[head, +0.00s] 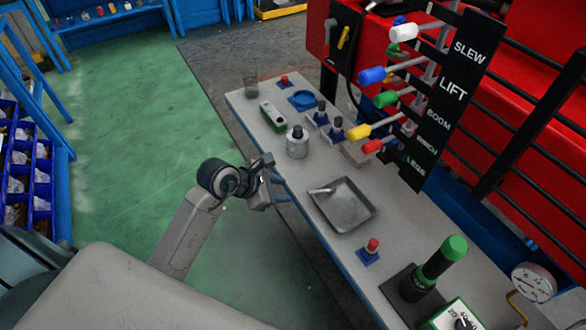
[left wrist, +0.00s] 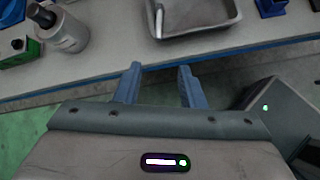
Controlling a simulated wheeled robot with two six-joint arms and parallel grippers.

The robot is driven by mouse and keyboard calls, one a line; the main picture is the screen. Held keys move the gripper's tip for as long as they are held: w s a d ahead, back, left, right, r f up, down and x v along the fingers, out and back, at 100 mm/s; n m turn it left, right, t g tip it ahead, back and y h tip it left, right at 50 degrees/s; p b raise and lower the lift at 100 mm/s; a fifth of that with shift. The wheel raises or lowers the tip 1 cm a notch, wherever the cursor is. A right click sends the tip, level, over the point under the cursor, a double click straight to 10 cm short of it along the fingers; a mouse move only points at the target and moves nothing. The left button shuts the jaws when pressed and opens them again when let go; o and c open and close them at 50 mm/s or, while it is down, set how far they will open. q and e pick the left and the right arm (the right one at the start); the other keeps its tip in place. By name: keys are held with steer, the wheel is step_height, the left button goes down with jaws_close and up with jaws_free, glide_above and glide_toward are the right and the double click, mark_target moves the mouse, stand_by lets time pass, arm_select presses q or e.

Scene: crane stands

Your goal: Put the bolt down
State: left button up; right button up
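The bolt (head: 321,190), a small pale metal piece, lies in the shallow grey metal tray (head: 368,218) on the bench, near the tray's left side. In the left wrist view the bolt (left wrist: 158,22) lies against the tray's left wall, and the tray (left wrist: 196,33) is cut off at the top. My left gripper (head: 281,189) is at the bench's near edge, to the left of the tray. Its two blue fingers (left wrist: 158,86) are apart with nothing between them, and they touch neither bolt nor tray. My right gripper is in neither view.
A grey bottle (head: 297,146), a green-and-white box (head: 273,117) and blue stands stand behind the tray. A red-topped blue piece (head: 369,252) and a green-handled lever (head: 440,262) are in front. Coloured levers (head: 372,75) overhang the bench.

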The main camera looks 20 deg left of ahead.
mark_target(308, 192)
arm_select(q)
steer(key=p+x, duration=0.1)
steer(key=x, duration=0.5)
steer(key=shift+w+d+p, duration=0.2)
steer(key=shift+w+p, duration=0.05)
steer(key=shift+p, duration=0.15)
steer(key=p+x, duration=0.1)
steer(key=x, duration=0.2)
steer(key=shift+w+d, duration=0.1)
steer(key=shift+w, duration=0.1)
steer(key=shift+w+d+f, duration=0.15)
steer(key=shift+w+f, duration=0.1)
steer(key=shift+f, duration=0.1)
jaws_close()
